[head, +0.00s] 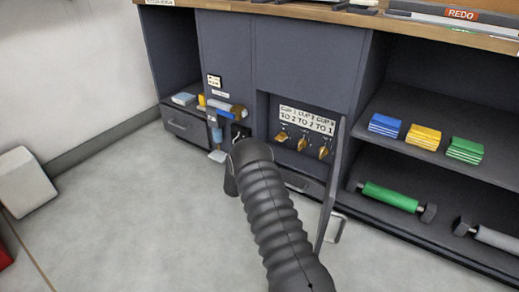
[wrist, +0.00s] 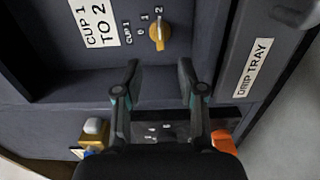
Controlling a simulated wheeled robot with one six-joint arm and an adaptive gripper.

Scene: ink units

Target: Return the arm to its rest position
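My arm (head: 268,205), in a black ribbed sleeve, reaches forward to the cabinet front in the head view. Its end hides my gripper there. In the wrist view my gripper (wrist: 157,82) is open, with a wide empty gap between its two dark fingers. Its fingertips are near the recessed panel, just below a yellow cup 1 knob (wrist: 160,36) in the picture, and appear apart from it. The knob is marked 0, 1, 2; its exact setting is hard to read. In the head view several yellow knobs (head: 302,143) sit under the cup label (head: 307,120).
An open door (head: 333,190) stands out just right of my arm. A drip tray label (wrist: 253,70) shows beside the panel. Blue, yellow and green blocks (head: 423,137) and a green roller (head: 390,196) lie on right shelves.

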